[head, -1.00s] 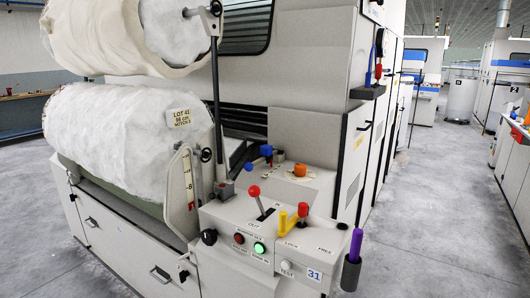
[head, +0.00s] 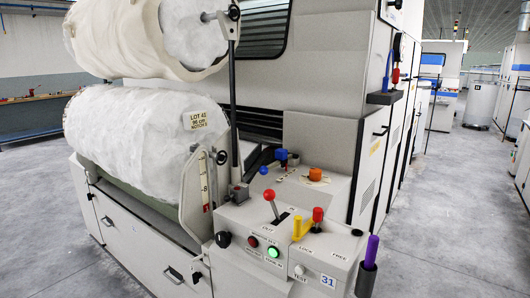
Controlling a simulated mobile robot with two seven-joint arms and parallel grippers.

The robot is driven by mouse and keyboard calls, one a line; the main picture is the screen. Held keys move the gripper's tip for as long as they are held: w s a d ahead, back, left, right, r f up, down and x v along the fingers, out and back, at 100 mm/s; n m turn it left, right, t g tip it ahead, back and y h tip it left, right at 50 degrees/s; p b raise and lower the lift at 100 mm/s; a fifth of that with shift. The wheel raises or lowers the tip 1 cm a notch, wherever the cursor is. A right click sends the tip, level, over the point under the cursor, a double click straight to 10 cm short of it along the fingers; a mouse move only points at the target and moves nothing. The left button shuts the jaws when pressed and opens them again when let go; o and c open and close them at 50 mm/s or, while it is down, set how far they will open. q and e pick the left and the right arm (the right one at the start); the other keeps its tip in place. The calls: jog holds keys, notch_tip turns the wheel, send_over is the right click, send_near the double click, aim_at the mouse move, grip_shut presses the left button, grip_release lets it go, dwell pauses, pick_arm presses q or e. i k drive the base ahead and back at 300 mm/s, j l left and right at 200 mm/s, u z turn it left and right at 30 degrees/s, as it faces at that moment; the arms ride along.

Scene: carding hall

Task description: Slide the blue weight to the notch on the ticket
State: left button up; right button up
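The ticket (head: 208,120) is a cream label on the lower white fibre roll (head: 135,150). It reads LOT 41, 96 cm and NOTCH with a number too small to read surely. A blue block-like piece (head: 281,154) stands at the back of the control console, with a small blue ball (head: 263,170) to its left. I cannot tell which of these is the weight, and no notches are clear. An upright plate with a scale (head: 205,185), marked 8, stands beside the roll's right end. Neither of my grippers is in view.
The console (head: 270,225) carries a red-knobbed lever (head: 269,194), a yellow handle (head: 302,228), a red-topped knob (head: 318,214) and an orange knob (head: 315,174). A purple-handled tool (head: 372,250) sits in a holder at its right corner. The grey aisle floor (head: 445,210) to the right is clear.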

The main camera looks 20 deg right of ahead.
aim_at(280, 154)
jog(key=l+u, duration=0.2)
jog(key=u, duration=0.15)
jog(key=l+u, duration=0.15)
jog(key=u, duration=0.2)
jog(key=l+u, duration=0.2)
jog(key=u, duration=0.15)
jog(key=k+l+u, duration=0.25)
jog(key=l, duration=0.15)
jog(key=k+l+u, duration=0.25)
jog(key=l, duration=0.15)
jog(key=k+l, duration=0.2)
jog(key=l, duration=0.2)
jog(key=k+l+u, duration=0.1)
jog(key=k+l, duration=0.15)
jog(key=l, duration=0.15)
jog(key=k+l, duration=0.2)
jog(key=l, duration=0.2)
jog(key=k+l+u, duration=0.1)
jog(key=k+l, duration=0.15)
jog(key=l, duration=0.15)
